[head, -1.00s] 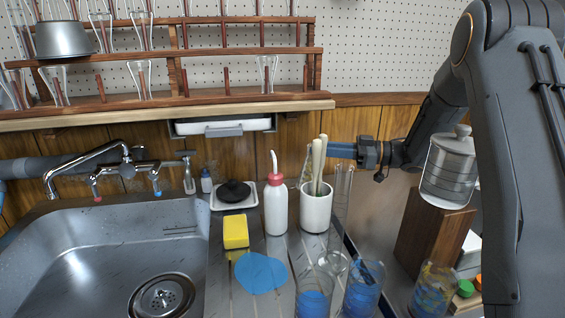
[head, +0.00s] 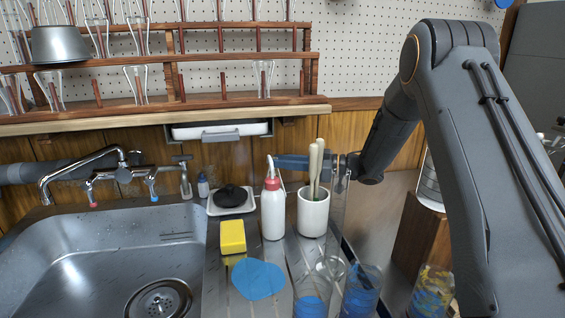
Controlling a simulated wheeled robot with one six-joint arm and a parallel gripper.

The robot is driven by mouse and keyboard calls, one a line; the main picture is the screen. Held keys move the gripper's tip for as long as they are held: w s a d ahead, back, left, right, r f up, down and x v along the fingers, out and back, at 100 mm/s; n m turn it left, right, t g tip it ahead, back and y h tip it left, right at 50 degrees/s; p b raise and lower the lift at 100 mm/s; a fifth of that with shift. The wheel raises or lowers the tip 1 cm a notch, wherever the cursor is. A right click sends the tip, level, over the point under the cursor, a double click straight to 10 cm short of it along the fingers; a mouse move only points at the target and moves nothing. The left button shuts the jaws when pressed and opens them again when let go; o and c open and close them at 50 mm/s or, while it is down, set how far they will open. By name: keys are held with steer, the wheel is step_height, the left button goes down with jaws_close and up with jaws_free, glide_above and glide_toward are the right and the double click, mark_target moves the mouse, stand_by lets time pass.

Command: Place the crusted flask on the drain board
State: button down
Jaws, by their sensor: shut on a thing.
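My gripper (head: 292,161), with blue fingers, reaches left behind the wooden handles and the white pot. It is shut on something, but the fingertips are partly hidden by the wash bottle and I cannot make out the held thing. No flask shows clearly enough for me to name it as the crusted one. A glass vessel with yellow and blue marks (head: 433,290) stands at the lower right, apart from my gripper. The drain board (head: 222,292) is the steel surface right of the sink.
A white wash bottle (head: 273,212) and white pot (head: 313,214) stand close to my gripper. A yellow sponge (head: 233,236) and blue cloth (head: 258,279) lie on the board. Clear glassware with blue contents (head: 360,292) stands at its right. The sink (head: 85,255) is left.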

steer(key=c, duration=1.6)
jaws_free()
steer(key=shift+f, duration=0.1)
steer(key=shift+d+r, duration=0.15)
steer(key=shift+r, duration=0.05)
steer(key=d, duration=0.3)
steer(key=s+d+p, duration=0.1)
steer(key=d, duration=0.3)
steer(key=s+d+p, duration=0.1)
steer(key=d, duration=0.3)
steer(key=shift+s+d, duration=0.2)
steer(key=shift+d, duration=0.05)
